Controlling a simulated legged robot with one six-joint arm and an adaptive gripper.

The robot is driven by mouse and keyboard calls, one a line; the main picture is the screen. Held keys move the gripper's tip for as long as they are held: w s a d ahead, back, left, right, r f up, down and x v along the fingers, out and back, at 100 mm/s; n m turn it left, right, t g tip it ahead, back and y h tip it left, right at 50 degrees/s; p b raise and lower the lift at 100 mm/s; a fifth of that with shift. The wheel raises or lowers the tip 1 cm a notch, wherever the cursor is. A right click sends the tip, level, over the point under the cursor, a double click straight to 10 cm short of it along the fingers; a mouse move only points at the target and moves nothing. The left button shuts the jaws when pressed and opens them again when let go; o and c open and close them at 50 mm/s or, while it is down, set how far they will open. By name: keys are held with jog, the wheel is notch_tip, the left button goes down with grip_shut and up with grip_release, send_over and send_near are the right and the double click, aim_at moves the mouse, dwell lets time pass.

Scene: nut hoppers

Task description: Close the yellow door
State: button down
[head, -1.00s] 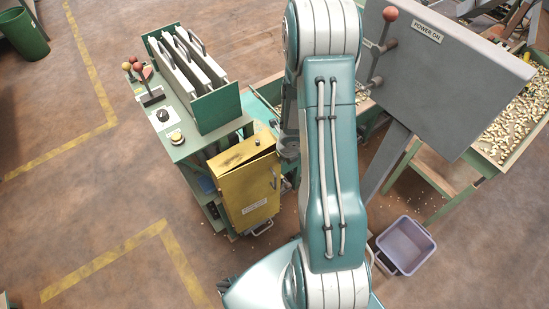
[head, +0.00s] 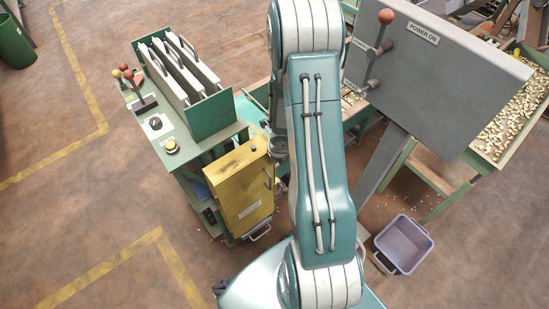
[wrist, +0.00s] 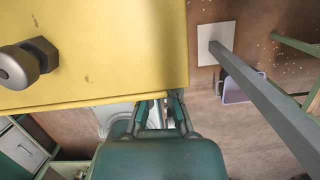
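The yellow door (head: 243,190) is on the front of the green machine, left of my arm in the head view. It has a dark handle on its right side and a pale label low down. Its top edge lies close against the yellow housing, with no clear gap visible. In the wrist view a large yellow panel (wrist: 100,45) with a round metal knob (wrist: 18,66) fills the upper left. My gripper (wrist: 160,104) is at the panel's lower edge, its fingers slightly apart with nothing seen between them. Contact cannot be told. My arm hides the gripper in the head view.
A grey POWER ON panel (head: 440,70) on a slanted post stands right of my arm. A lilac bin (head: 404,244) is on the floor at lower right. A nut-filled hopper (head: 515,110) is at far right.

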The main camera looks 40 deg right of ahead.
jog(key=shift+w+r, duration=0.1)
jog(key=shift+r, duration=0.15)
jog(key=v, duration=0.7)
dwell(0.7)
jog(key=shift+f, duration=0.1)
